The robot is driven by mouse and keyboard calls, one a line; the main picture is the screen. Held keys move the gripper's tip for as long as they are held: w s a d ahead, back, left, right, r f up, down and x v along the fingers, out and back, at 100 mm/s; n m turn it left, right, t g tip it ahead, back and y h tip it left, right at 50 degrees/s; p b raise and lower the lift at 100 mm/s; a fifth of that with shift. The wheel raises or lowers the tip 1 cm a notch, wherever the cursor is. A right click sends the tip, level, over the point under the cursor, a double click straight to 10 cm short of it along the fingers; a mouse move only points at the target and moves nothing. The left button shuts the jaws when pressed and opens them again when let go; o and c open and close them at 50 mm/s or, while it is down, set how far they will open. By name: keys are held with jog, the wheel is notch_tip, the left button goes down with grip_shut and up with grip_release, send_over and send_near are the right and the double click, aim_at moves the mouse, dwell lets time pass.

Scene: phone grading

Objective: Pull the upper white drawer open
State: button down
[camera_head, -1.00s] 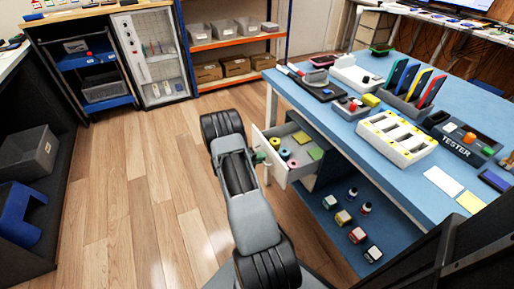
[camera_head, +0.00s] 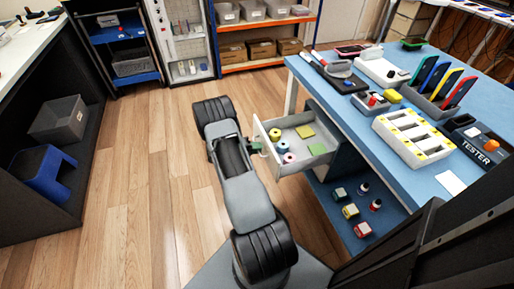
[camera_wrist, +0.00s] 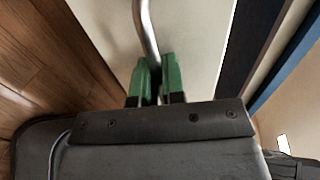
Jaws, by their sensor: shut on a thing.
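The upper white drawer (camera_head: 296,171) stands pulled out from under the blue workbench (camera_head: 372,137) in the head view. In the wrist view the drawer front (camera_wrist: 196,40) is a pale panel with a curved metal handle (camera_wrist: 146,35). My gripper (camera_wrist: 158,72) has green fingers, shut on the handle. In the head view my gripper (camera_head: 257,148) is at the drawer's front, largely hidden by my arm.
The bench's lower blue shelf (camera_head: 335,212) holds several small bottles and boxes.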

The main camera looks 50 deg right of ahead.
jog(key=c, duration=1.3)
grip_release()
jog(key=shift+o, duration=0.2)
jog(key=p+v, duration=0.2)
jog(key=v, duration=1.2)
jog(key=s+a+f+m+y, duration=0.3)
jog(key=s+m, duration=0.1)
jog(key=m, duration=0.5)
jog(key=s+a+r+m+t+y+p, duration=0.1)
jog(key=s+a+r+m+y+p, duration=0.1)
jog(key=a+r+m+y+p, duration=0.65)
jog(key=s+a+r+m+t+p, duration=0.2)
jog(key=a+r+m+t+p, duration=0.1)
jog(key=r, duration=1)
jog(key=s+a+r+m+t+y+p, duration=0.1)
jog(key=a+r+m+t+p, duration=0.3)
jog(key=r, duration=1)
jog(key=s+a+r+m+t+y+p, duration=0.1)
jog(key=s+a+r+m+t+p, duration=0.2)
jog(key=r+p, duration=0.4)
notch_tip(320, 180, up, 7)
jog(key=shift+s+a+r+m+t, duration=0.1)
jog(key=shift+s+a+m+t, duration=0.4)
jog(key=shift+a+m, duration=0.6)
